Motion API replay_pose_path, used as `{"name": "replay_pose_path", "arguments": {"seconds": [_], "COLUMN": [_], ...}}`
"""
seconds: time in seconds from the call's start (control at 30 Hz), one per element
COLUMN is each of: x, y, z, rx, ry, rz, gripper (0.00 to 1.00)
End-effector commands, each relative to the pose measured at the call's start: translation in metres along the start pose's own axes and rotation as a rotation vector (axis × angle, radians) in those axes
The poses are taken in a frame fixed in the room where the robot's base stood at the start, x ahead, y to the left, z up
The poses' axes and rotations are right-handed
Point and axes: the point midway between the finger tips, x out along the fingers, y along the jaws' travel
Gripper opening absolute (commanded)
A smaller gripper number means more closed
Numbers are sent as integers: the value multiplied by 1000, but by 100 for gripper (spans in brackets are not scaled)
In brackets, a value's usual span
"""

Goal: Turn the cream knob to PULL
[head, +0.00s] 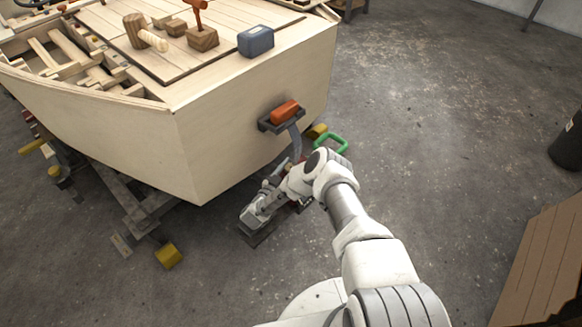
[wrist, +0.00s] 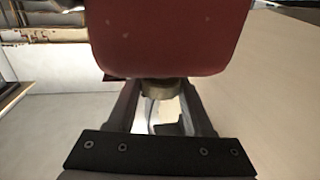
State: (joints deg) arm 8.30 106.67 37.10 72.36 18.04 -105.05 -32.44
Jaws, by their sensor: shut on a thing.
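My gripper (wrist: 158,98) fills the wrist view with its two dark fingers. They close around a short brass-coloured neck under a large dark red body (wrist: 168,38), which hides what lies beyond. In the head view my wrist sits low beside the hull's flat end, and the fingertips and what they hold are too small to make out. I cannot pick out a cream knob or a PULL marking in either view.
The plywood hull (head: 240,115) stands at left. An orange-red block (head: 285,110) sits on a dark bracket on its end. A blue-grey block (head: 256,41) and wooden tools lie on deck. A green loop (head: 330,142) is by the hull. The floor at right is largely clear.

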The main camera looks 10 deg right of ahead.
Motion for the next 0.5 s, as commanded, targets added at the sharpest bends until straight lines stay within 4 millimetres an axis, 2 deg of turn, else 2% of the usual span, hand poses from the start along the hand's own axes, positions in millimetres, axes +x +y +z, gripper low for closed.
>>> {"name": "replay_pose_path", "arguments": {"seconds": [0.1,0.13,0.27,0.5], "x": [0,0,1,0], "y": [0,0,0,0], "z": [0,0,0,0], "rx": [0,1,1,1], "ry": [0,0,0,0], "rz": [1,1,1,0], "gripper": [0,57,80,81]}}
